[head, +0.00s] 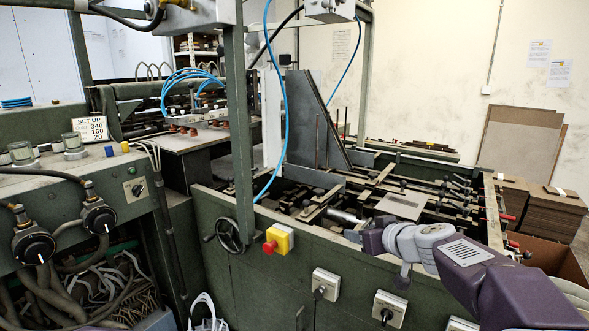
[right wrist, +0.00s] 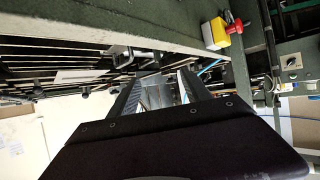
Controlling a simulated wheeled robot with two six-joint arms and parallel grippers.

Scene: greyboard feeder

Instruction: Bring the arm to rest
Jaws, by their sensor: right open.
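My right arm (head: 465,252) reaches in from the lower right in the head view. Its right gripper (head: 352,236) is over the front rail of the green feeder (head: 330,240), pointing left. In the right wrist view the two dark fingers of the gripper (right wrist: 161,84) stand apart, with nothing between them. The wrist view is turned, with the feeder bars along its top. A flat grey plate (head: 402,205) lies on the feeder bars just beyond the gripper and apart from it. My left gripper is not in view.
A yellow box with a red button (head: 279,238) sits on the feeder's front panel, left of the gripper, beside a handwheel (head: 230,235). Stacked greyboard (head: 550,215) stands at the right. A blue hose (head: 283,110) hangs over the feeder.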

